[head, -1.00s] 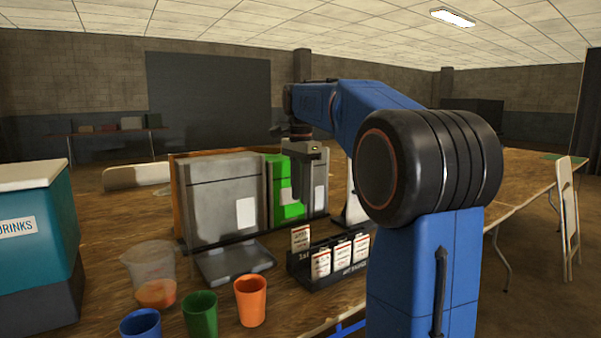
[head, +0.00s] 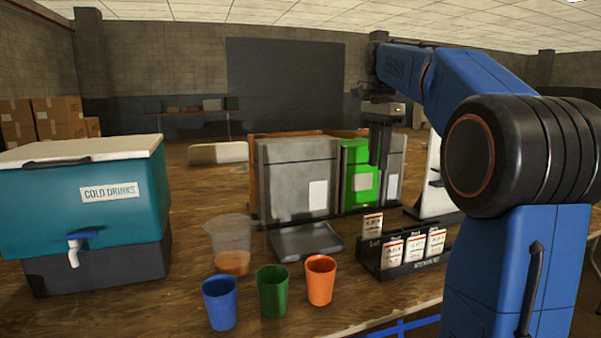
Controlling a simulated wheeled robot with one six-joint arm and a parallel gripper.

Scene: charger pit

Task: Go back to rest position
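My blue arm is on the right and bends over toward the back of the table. My gripper (head: 381,160) points down at its end, high in front of the green unit (head: 356,192). Its dark fingers are seen edge-on and overlap, so the gap between them cannot be judged. No held object shows at the fingertips.
A grey machine (head: 300,178) with a tray stands beside the green unit. A black card rack (head: 405,268), a clear jug (head: 230,240) and blue (head: 220,303), green (head: 272,292) and orange (head: 320,280) cups stand in front. A teal cooler (head: 120,200) is at left.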

